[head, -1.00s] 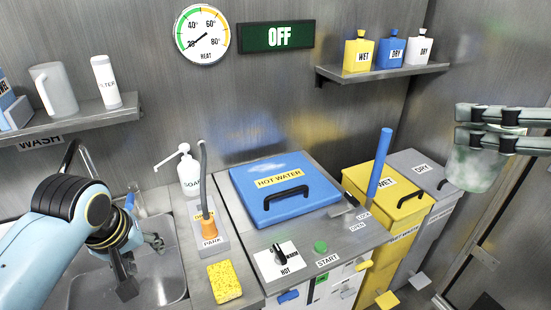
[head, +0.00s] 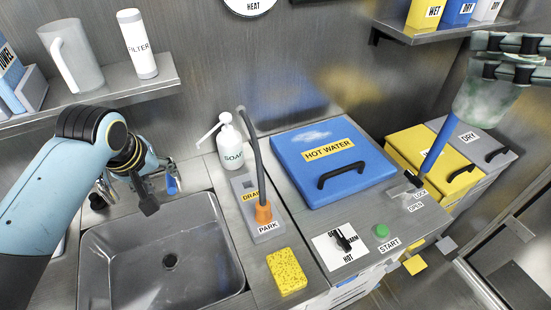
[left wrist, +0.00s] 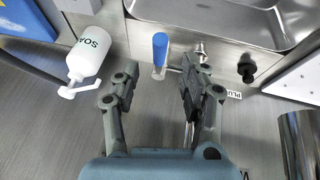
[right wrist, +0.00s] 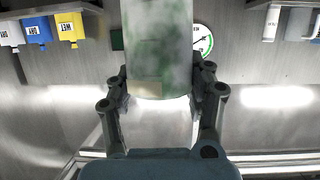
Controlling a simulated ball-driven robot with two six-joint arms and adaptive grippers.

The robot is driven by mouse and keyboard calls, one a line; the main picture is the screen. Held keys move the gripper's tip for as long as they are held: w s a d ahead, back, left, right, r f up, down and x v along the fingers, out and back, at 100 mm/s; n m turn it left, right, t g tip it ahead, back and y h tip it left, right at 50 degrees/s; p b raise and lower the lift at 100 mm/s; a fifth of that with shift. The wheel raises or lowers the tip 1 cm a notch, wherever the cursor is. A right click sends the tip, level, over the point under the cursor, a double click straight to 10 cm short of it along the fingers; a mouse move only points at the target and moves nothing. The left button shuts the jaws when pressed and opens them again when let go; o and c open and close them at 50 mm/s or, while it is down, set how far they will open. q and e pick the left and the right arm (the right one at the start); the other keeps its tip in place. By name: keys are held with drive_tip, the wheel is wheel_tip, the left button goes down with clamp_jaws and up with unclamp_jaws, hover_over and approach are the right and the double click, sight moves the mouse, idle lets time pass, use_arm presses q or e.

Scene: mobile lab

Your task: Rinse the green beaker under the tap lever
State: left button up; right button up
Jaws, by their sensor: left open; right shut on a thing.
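The green beaker (head: 483,102), cloudy with pale greenish smears, is held at the upper right of the head view. My right gripper (head: 515,58) is shut on it; the right wrist view also shows the beaker (right wrist: 157,50) between the fingers. The tap lever (head: 172,180) has a blue handle and stands behind the sink. My left gripper (head: 152,192) is open beside it. In the left wrist view the blue lever (left wrist: 160,48) lies ahead of the gap between the open fingers (left wrist: 158,80), apparently untouched. The tap spout is mostly hidden behind my left arm.
The empty sink (head: 97,285) has an open drain hole. To its right are a soap bottle (head: 231,146), an orange hose end (head: 264,213) at PARK, a yellow sponge (head: 287,271) and a blue hot water lid (head: 300,178).

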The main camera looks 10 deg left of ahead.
sight(169, 184)
use_arm(q)
drive_tip(key=x, duration=0.7)
drive_tip(key=shift+f, duration=0.25)
clamp_jaws()
